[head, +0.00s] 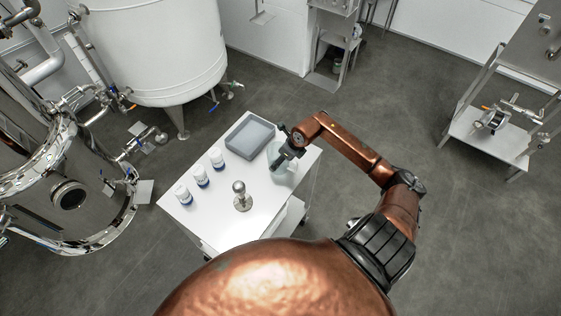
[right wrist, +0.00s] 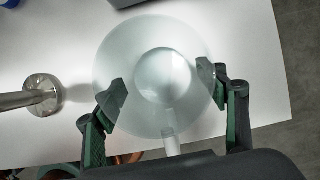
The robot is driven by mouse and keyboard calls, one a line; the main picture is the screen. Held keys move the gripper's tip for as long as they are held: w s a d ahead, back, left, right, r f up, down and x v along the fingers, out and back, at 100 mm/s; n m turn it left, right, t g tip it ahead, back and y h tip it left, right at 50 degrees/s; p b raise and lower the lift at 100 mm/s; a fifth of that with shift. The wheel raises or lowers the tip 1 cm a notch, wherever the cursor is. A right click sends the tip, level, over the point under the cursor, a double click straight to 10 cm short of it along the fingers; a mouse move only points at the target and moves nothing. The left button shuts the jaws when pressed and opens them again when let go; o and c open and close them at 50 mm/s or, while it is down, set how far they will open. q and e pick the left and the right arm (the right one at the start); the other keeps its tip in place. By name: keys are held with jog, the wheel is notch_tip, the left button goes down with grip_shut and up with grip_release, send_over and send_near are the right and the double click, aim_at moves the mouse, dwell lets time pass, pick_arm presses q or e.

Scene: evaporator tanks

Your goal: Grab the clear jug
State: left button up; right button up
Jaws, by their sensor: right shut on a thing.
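The clear jug (head: 287,177) stands at the right edge of the white table (head: 262,210), pale and see-through. In the right wrist view the jug (right wrist: 163,45) is seen from above as a round translucent body with a smaller circle in its middle and a pale narrow part pointing toward my palm. My right gripper (right wrist: 163,88) has one finger on each side of the jug's middle and is shut on it. In the head view my right gripper (head: 281,160) partly hides the jug. My left gripper is in neither view.
A grey bin (head: 250,139) stands just behind the jug. Several white bottles with blue (head: 217,158) line the table's left side. A metal object with a round base (head: 241,200) stands near the front. Large tanks (head: 155,50) are at the left; open floor lies right.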

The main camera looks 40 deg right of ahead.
jog(key=shift+c, duration=1.1)
